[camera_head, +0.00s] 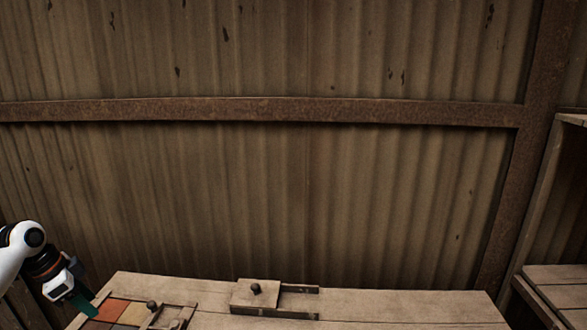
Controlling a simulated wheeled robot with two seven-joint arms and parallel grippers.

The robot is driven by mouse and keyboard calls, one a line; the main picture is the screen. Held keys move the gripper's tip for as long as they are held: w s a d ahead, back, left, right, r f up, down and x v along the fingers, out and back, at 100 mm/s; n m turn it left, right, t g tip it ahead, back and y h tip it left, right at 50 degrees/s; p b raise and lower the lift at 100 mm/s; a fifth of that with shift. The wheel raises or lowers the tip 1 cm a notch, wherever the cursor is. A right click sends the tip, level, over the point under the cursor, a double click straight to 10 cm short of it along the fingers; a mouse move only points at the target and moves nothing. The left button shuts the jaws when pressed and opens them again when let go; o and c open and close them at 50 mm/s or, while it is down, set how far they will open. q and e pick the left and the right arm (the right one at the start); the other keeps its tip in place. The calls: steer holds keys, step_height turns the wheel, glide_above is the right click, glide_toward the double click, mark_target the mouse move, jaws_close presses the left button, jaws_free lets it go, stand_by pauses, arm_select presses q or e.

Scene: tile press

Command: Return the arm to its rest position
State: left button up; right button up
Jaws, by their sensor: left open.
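My left arm comes in at the lower left, white with a dark wrist. Its left gripper (84,304) is open and hangs over the left end of the wooden table (400,306), by the edge of a framed tray (181,312) of coloured tiles. A teal part shows at the fingers; I cannot tell whether it belongs to the gripper. Orange and yellowish tiles (133,314) show in the tray, and the bottom of the frame cuts it off. My right gripper is not in view.
A wooden block with a dark knob (256,289) sits at the back middle of the table, beside a low dark-edged slot (299,289). A wooden shelf (560,285) stands at the right. A corrugated wall (300,190) closes the back. The table's right half is clear.

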arm_select(q)
steer(key=s+d+f+g+y, duration=0.1)
steer(key=s+d+f, duration=0.6)
steer(key=d+f, duration=0.35)
steer(key=s+d+f, duration=0.6)
steer(key=d+f, duration=0.4)
steer(key=d, duration=0.2)
steer(key=s+d+r+n+t+y, duration=0.15)
steer(key=s+n, duration=0.25)
steer(key=s, duration=0.6)
steer(key=s+d+r+n+t+y, duration=0.15)
steer(key=s+n, duration=0.25)
steer(key=s, duration=0.5)
step_height(320, 180, down, 32)
steer(key=s+f+g+h+b, duration=0.1)
steer(key=g+b, duration=0.1)
steer(key=b, duration=0.4)
steer(key=s+a+f+b, duration=0.2)
steer(key=s+f, duration=0.6)
steer(key=f, duration=0.1)
steer(key=s+a+f+g+b, duration=0.1)
steer(key=s+f+b, duration=0.1)
steer(key=s+f, duration=0.6)
step_height(320, 180, down, 2)
steer(key=shift+s+a+g, duration=0.15)
steer(key=shift+a+g, duration=0.15)
steer(key=shift+a, duration=0.05)
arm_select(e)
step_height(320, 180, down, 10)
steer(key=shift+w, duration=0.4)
